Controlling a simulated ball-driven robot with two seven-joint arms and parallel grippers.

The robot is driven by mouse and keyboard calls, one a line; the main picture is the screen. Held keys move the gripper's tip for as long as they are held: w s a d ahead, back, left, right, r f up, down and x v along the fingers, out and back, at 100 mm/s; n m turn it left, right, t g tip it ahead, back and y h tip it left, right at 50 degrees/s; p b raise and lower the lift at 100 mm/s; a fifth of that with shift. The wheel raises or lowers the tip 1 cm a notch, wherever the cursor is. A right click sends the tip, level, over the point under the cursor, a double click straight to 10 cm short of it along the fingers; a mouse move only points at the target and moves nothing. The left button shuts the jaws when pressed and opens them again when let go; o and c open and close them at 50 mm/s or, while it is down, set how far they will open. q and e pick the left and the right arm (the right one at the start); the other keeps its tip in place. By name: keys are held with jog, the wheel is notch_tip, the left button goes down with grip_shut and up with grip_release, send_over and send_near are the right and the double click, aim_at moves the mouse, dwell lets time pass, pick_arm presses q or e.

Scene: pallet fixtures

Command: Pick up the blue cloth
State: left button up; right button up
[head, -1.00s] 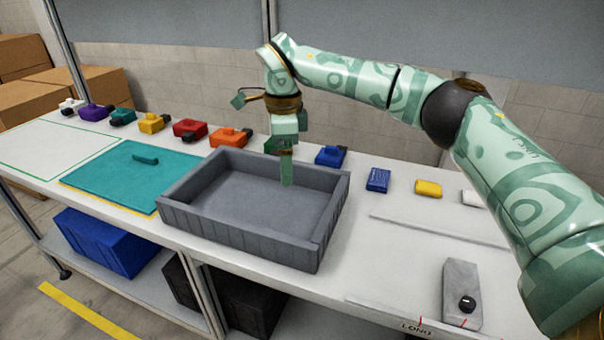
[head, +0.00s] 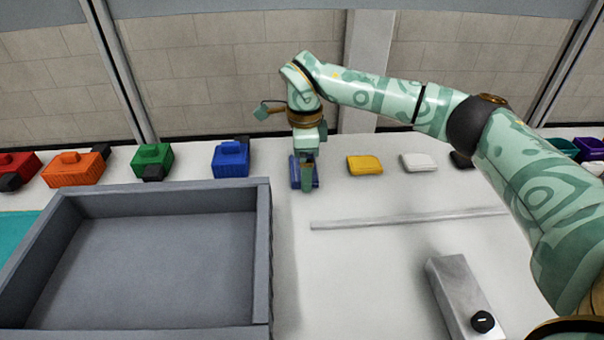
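The blue cloth (head: 295,174) is a small dark blue block-like piece on the white table, right of the grey tray. It is partly hidden behind my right gripper (head: 307,182), which points straight down in front of or over it. I cannot tell whether the fingers touch the cloth, or whether they are open or shut. My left gripper is not in view.
A large empty grey tray (head: 263,245) stands on the left. A yellow piece (head: 365,166) and a white piece (head: 418,162) lie to the right. A blue block (head: 231,160) stands left of the cloth. A thin strip (head: 405,218) and a grey box with a black knob (head: 457,290) are nearer.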

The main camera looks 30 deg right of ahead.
jog(key=c, duration=0.7)
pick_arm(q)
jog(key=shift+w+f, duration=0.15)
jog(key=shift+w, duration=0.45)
pick_arm(e)
jog(key=shift+r, duration=0.1)
